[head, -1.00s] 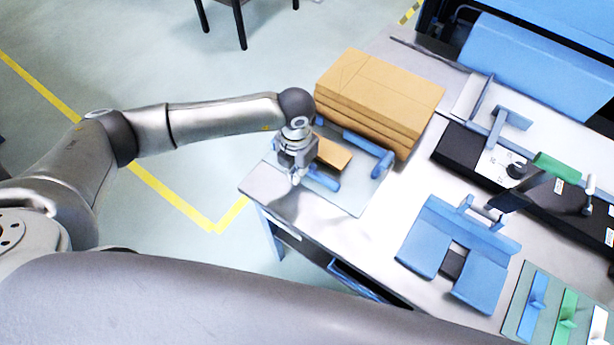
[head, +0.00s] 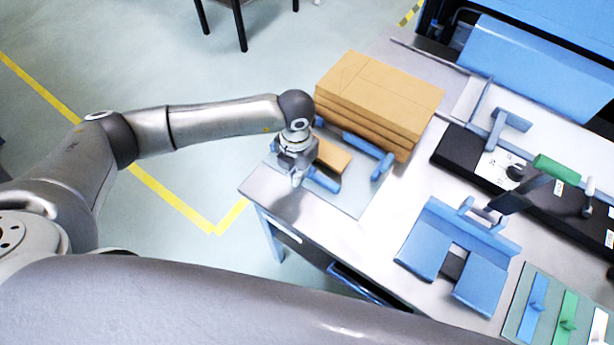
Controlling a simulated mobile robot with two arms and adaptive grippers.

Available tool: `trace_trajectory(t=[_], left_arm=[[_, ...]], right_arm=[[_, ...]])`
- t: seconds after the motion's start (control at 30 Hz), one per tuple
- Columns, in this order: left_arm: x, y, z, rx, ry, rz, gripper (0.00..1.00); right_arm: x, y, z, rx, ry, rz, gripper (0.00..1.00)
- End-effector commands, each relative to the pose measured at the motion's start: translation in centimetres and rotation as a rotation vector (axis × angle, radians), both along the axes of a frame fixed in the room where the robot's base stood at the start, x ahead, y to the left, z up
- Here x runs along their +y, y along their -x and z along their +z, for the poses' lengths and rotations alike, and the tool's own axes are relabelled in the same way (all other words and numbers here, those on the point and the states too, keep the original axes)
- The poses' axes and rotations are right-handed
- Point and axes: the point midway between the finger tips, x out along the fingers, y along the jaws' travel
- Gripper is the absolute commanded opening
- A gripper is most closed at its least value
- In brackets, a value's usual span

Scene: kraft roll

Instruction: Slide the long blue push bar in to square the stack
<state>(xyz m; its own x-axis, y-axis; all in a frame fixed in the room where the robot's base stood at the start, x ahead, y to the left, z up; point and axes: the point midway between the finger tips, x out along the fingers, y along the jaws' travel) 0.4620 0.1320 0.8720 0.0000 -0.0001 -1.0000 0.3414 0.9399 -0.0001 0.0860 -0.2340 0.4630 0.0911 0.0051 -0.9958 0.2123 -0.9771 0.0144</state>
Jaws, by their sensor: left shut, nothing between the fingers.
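A small stack of brown sheets (head: 334,157) lies on a pale plate (head: 350,204) near the table's left corner. Blue bars surround it: a long one (head: 360,144) along its far side, a short one (head: 382,167) to its right and another (head: 324,181) on its near side. I cannot tell for sure which is the push bar. My left gripper (head: 297,181) is shut and empty, pointing down at the stack's left end, close to the near bar. Whether it touches the bar or stack is unclear, and it hides their left ends. My right gripper is out of view.
A tall pile of brown cardboard (head: 380,90) stands just behind the plate. A blue fixture (head: 456,255) and a black device with a green handle (head: 556,168) stand to the right. Bare table (head: 385,225) lies between plate and fixture.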

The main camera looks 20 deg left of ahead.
Motion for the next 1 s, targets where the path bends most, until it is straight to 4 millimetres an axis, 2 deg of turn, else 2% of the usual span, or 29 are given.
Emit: trace_trajectory(t=[0.27, 1.0], left_arm=[[-0.1, -0.4, -0.1, -0.002, 0.001, 0.001, 0.0], [-1.4, -3.9, -0.2, -0.002, 0.001, 0.0, 0.0]], right_arm=[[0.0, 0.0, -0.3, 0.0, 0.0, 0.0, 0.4], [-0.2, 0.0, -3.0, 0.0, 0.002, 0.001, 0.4]])
